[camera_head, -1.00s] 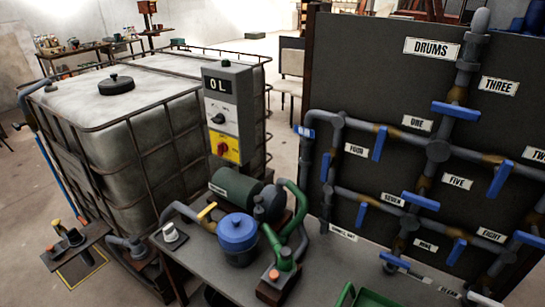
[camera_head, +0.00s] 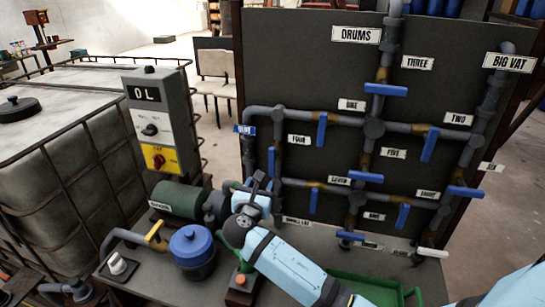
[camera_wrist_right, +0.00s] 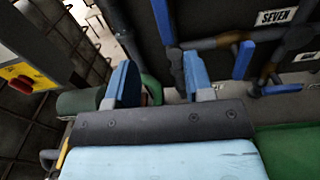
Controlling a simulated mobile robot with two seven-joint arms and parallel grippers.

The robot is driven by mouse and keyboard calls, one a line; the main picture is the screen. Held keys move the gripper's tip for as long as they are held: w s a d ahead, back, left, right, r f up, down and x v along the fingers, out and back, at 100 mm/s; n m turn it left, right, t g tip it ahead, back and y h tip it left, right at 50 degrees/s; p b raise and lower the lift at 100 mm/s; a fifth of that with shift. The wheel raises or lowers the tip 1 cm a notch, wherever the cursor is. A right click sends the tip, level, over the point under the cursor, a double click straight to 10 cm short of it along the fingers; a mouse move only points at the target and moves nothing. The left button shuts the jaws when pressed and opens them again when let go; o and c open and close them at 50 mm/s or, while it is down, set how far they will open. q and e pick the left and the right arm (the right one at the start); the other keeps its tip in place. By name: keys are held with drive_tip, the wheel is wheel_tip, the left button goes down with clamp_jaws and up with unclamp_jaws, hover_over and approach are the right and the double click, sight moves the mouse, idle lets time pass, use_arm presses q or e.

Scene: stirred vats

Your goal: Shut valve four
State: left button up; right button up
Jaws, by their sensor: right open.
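Valve four's blue handle (camera_head: 271,160) sits left of the FOUR label (camera_head: 300,140) on the pipe board. The handle points up and down, in line with its upright pipe. My right gripper (camera_head: 259,184) is below the handle, in front of the board's lower left pipes. In the right wrist view its two blue fingers are apart with nothing held between them (camera_wrist_right: 160,82). A blue handle, seemingly valve four's, shows above and between the fingertips (camera_wrist_right: 162,20). The lower pipes are partly hidden by my right arm. My left gripper is out of view.
Valve seven's handle (camera_head: 313,200) hangs to the right of the gripper. A green pump motor (camera_head: 177,199), a blue-lidded pot (camera_head: 191,243) and a switch box (camera_head: 157,122) stand to the left. A green tray (camera_head: 405,292) lies at the front of the bench.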

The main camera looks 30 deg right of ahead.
sight(271, 160)
drive_tip(key=shift+h, duration=0.4)
drive_tip(key=x, duration=0.4)
drive_tip(key=r+p+x, duration=0.1)
drive_tip(key=x, duration=0.4)
drive_tip(key=p+x, duration=0.1)
drive_tip(key=x, duration=0.3)
drive_tip(key=shift+w+d+r, duration=0.1)
drive_tip(key=shift+r, duration=0.05)
drive_tip(key=shift+w+d, duration=0.3)
drive_tip(key=shift+d, duration=0.1)
clamp_jaws()
